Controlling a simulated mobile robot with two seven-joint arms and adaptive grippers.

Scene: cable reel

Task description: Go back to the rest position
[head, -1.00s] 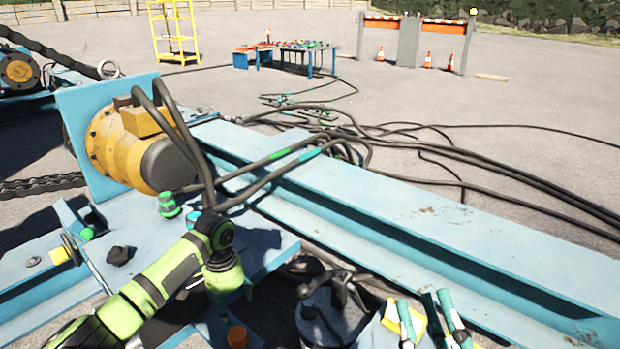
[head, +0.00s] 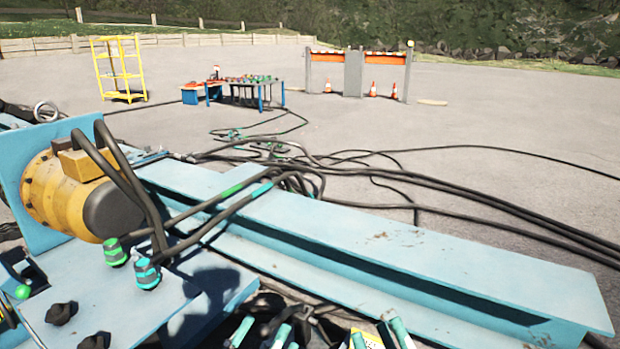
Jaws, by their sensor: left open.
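My right gripper is not in view.
A yellow-orange motor (head: 60,190) stands on the left with black cables looping past it. A long blue beam (head: 400,240) runs to the lower right. Several teal-ended parts (head: 400,333) rise at the bottom edge. Open paved ground lies beyond.

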